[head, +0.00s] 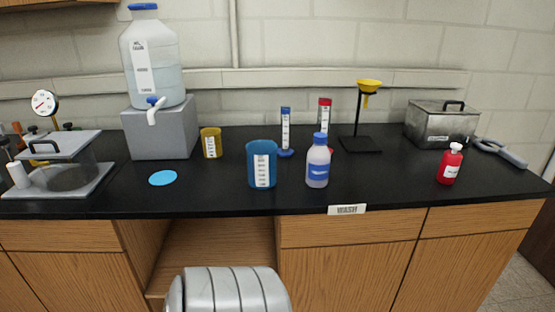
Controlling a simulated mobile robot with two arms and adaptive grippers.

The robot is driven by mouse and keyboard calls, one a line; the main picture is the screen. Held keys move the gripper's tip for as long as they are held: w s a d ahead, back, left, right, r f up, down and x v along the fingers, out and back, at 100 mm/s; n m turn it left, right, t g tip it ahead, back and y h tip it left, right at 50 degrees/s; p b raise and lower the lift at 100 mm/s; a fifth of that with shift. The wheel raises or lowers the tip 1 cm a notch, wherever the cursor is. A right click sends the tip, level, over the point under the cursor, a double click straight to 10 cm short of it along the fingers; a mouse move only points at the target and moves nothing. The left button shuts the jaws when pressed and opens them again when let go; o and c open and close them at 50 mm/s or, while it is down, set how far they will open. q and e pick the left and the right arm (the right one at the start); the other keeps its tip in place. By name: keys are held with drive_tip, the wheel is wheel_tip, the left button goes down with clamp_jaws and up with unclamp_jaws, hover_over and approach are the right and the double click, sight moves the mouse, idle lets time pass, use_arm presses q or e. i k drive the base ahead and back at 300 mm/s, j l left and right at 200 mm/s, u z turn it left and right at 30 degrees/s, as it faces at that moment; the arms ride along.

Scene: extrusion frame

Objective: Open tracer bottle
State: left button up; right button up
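A small red bottle (449,168) with a white cap (456,146) and a white label stands upright at the right of the black counter in the head view. A clear bottle (317,168) with a blue cap (320,137) and a blue label stands upright near the middle. Both caps are on. The label text is too small to read, so I cannot tell by name which is the tracer bottle. Neither of my grippers is in view.
A blue beaker (262,178) stands just left of the clear bottle. Behind are a yellow beaker (211,143), two cylinders, a funnel stand (360,144) and a metal box (440,125). A wrench-like grey tool (500,152) lies right of the red bottle. Counter between the bottles is clear.

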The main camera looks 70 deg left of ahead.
sight(318, 156)
drive_tip(key=u, duration=2.7)
drive_tip(key=l, duration=0.1)
